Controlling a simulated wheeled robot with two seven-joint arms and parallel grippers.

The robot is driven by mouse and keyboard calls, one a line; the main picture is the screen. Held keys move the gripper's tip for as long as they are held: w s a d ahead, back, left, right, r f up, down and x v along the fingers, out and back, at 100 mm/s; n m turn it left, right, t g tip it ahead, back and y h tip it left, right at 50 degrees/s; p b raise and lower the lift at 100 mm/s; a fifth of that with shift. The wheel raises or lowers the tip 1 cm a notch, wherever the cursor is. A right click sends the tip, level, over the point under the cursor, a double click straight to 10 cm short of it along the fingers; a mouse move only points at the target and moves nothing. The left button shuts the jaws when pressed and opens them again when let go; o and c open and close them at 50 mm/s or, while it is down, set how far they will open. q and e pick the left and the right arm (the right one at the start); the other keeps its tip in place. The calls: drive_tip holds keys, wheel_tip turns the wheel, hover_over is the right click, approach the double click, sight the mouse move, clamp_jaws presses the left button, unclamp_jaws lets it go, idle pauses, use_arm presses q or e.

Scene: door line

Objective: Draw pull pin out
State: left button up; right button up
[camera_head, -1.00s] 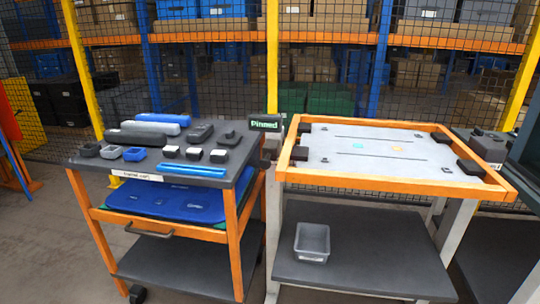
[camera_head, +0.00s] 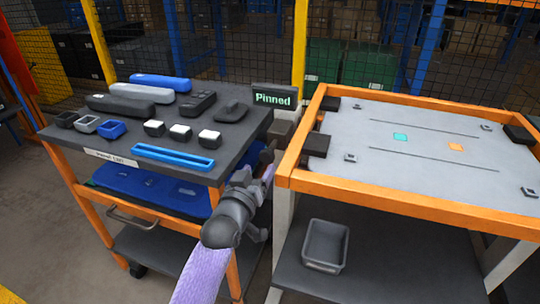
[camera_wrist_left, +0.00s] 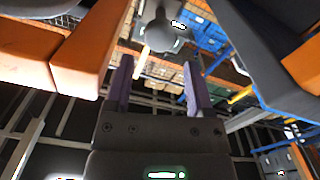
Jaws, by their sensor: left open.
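A grey round knob on a short stem (camera_wrist_left: 160,36), which looks like the pull pin, shows at the top of the left wrist view. My left gripper (camera_wrist_left: 157,64) is open, its two purple fingers pointing toward the knob, one on each side of its line. The knob appears just beyond the fingertips, and nothing is held. In the head view my left gripper (camera_head: 266,163) reaches into the gap between the dark-topped cart and the orange-framed table, below the "Pinned" sign (camera_head: 273,97). The pin is hidden or too small to tell there. My right gripper is not in view.
The cart (camera_head: 75,147) on the left bears several dark, grey and blue parts. The orange-framed table (camera_head: 400,198) stands close on the right, with a grey bin (camera_head: 325,245) on its lower shelf. The gap between them is narrow. A mesh fence stands behind.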

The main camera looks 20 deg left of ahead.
sight(266, 160)
use_arm(q)
drive_tip(key=w+b, duration=0.1)
drive_tip(key=w, duration=0.1)
drive_tip(key=w+b, duration=0.1)
drive_tip(key=w, duration=0.1)
drive_tip(key=w+b, duration=0.1)
drive_tip(key=w, duration=0.1)
drive_tip(key=shift+w+d+f, duration=0.1)
drive_tip(key=shift+d+f, duration=0.05)
drive_tip(key=shift+f, duration=0.15)
drive_tip(key=shift+w+r, duration=0.2)
drive_tip(key=shift+w, duration=0.3)
drive_tip(key=c, duration=0.7)
clamp_jaws()
